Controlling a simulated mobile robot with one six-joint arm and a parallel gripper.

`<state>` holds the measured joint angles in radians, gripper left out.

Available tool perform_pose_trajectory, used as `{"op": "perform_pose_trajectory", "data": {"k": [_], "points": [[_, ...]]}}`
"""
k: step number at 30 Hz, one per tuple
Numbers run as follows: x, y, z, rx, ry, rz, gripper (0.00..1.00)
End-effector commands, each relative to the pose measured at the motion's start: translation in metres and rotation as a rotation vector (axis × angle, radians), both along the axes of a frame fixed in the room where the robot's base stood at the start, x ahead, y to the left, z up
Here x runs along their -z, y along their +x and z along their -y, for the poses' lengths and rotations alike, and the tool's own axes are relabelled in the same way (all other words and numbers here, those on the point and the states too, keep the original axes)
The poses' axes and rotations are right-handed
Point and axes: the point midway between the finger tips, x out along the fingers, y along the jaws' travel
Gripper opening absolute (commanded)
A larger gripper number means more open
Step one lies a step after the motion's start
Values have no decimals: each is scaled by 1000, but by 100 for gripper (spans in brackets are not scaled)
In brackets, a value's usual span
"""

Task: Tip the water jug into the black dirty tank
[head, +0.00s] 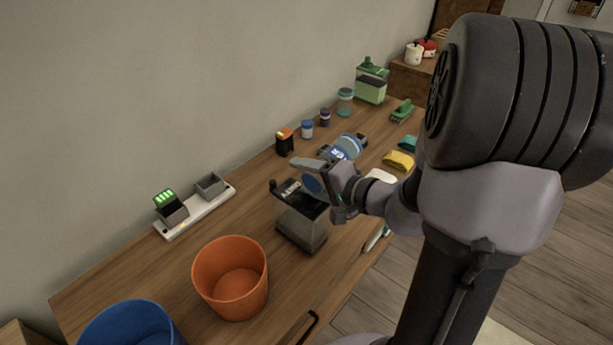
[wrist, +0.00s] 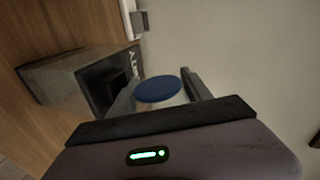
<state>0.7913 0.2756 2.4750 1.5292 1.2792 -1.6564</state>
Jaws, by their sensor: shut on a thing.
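The dirty tank (head: 302,222) is a dark grey see-through box with a black top, upright on the table. In the wrist view its side (wrist: 60,78) and black lettered top show at left. My gripper (head: 318,178) is over the tank's far right edge, shut on the water jug.
An orange bucket (head: 230,280) and a blue bucket (head: 128,325) stand left of the tank. A white charger base (head: 197,213) lies by the wall. A blue-and-white lettered container (head: 346,147), several small jars and a yellow cloth (head: 398,161) lie beyond my gripper.

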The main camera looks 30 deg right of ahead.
Motion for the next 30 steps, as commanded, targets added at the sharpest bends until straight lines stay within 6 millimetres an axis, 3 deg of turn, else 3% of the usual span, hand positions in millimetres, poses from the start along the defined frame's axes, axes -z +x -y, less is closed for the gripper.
{"op": "perform_pose_trajectory", "data": {"k": [13, 17, 24, 30], "points": [[3, -1, 0, -3, -63, 12, 0], [-20, -1, 0, -3, -62, 12, 0], [-38, -1, -3, -1, 313, -108, 0], [-47, -3, -6, -1, 473, -174, 0]]}}
